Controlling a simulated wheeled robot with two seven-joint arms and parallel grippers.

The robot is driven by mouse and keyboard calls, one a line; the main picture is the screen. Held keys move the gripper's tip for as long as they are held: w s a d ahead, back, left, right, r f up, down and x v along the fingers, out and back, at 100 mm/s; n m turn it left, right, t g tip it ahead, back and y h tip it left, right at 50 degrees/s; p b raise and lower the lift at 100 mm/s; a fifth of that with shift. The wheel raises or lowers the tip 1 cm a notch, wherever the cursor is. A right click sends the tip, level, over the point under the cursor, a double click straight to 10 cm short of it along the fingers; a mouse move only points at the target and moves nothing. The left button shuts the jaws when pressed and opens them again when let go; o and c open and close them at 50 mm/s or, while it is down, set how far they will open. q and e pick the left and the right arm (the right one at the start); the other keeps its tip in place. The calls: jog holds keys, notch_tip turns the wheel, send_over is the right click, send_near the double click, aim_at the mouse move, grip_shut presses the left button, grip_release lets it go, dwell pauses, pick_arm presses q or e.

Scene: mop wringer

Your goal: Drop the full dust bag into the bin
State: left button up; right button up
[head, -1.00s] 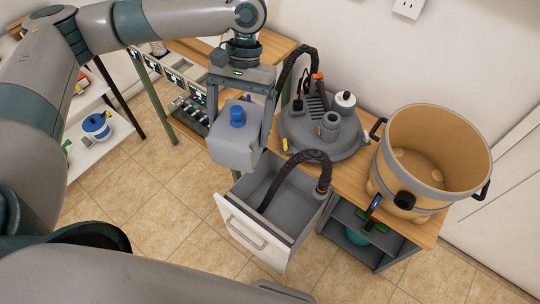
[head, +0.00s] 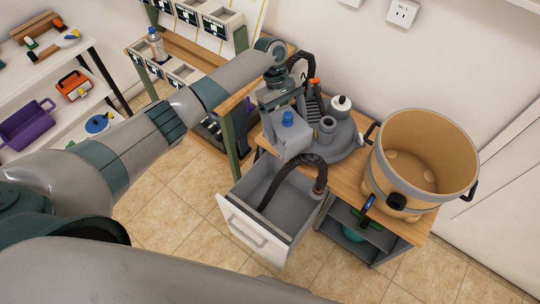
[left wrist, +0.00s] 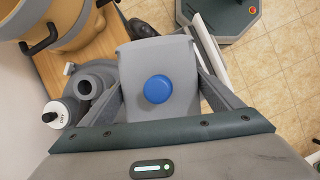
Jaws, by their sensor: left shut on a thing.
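A grey box-like container with a round blue cap, which looks like the dust bag (head: 291,146), is held in my left gripper (head: 287,135). The fingers are shut on its two sides. In the left wrist view the grey container (left wrist: 150,58) sits between the fingers, blue cap facing the camera. It is above the back of an open grey drawer with a white front (head: 250,222), beside the grey round machine lid (head: 340,148). A tan tub with a grey rim and black handles (head: 405,165) stands open on the right. I cannot tell which container is the bin. My right gripper is not in view.
A black hose (head: 283,182) arches over the drawer to the lid. A white bottle (head: 341,104) stands on the lid. A wooden rack with small bins (head: 190,75) is behind, and white shelves (head: 70,75) are at left. Tiled floor in front is clear.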

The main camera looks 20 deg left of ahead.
pick_arm(q)
jog(key=s+a+f+n+t+p, duration=0.1)
jog(key=s+a+f+n, duration=0.1)
jog(key=f, duration=0.5)
jog(key=s+a+f+n, duration=0.2)
jog(key=s+f+n, duration=0.1)
jog(key=f, duration=0.3)
jog(key=shift+f+t+h+p, duration=0.3)
jog(key=shift+f+t+p, duration=0.05)
jog(key=shift+t+p, duration=0.05)
jog(key=shift+s+d, duration=0.1)
jog(key=shift+f+b, duration=2.5)
jog(key=shift+b, duration=0.65)
jog(key=shift+f, duration=0.2)
